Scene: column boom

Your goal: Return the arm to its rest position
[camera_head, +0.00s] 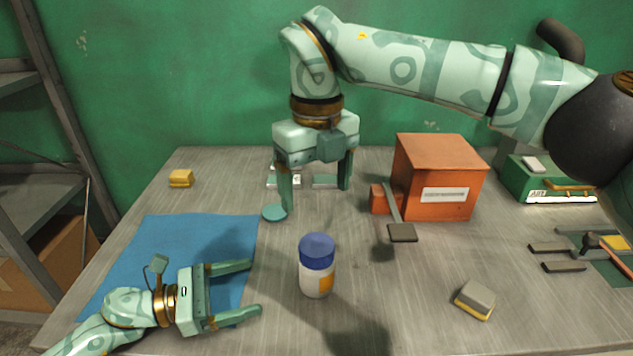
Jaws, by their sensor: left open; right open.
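My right arm (430,68) comes in from the right and reaches over the middle of the table (250,310). Its gripper (315,200) points down, open and empty, above the back middle of the table. A teal disc (274,212) shows just at its left fingertip; I cannot tell whether they touch. My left gripper (250,289) is open and empty, low over the blue mat (190,235) at the front left, its fingers pointing right. A white bottle with a blue cap (316,266) stands upright to the right of the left gripper and in front of the right one.
An orange box (440,178) stands at the back right, with a dark flat-ended tool (400,225) leaning by it. A green box (548,182) is further right. A sponge (475,299) lies front right, a yellow block (181,178) back left. A green wall (180,80) stands behind.

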